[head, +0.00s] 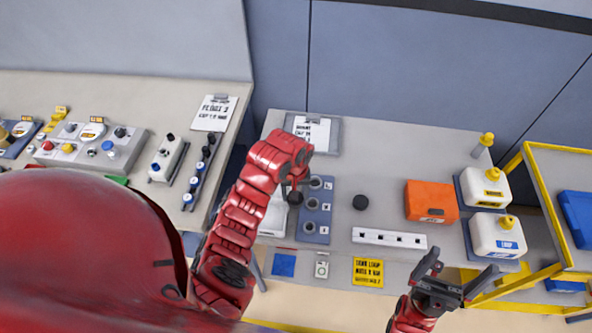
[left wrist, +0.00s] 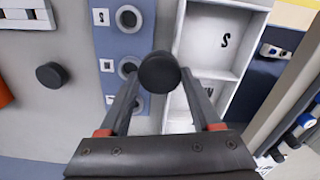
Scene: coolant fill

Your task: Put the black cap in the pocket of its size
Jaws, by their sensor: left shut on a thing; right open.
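My left gripper (head: 294,190) is shut on a black cap (left wrist: 160,72), a round disc between its fingertips in the left wrist view. The cap (head: 295,198) hangs over the border between a blue plate (head: 328,190) and a white tray (head: 272,222). The tray also shows in the left wrist view (left wrist: 208,42), with an S pocket and an M pocket; its rest is hidden by the gripper. A second black cap (head: 360,202) lies on the table, also visible in the left wrist view (left wrist: 52,75). My right gripper (head: 463,265) is open and empty near the table's front right.
The blue plate has round sockets labelled S, M and L. A white strip with holes (head: 390,238), an orange box (head: 431,200) and white jugs with yellow caps (head: 484,187) stand to the right. A yellow-framed cart (head: 530,170) is beyond them.

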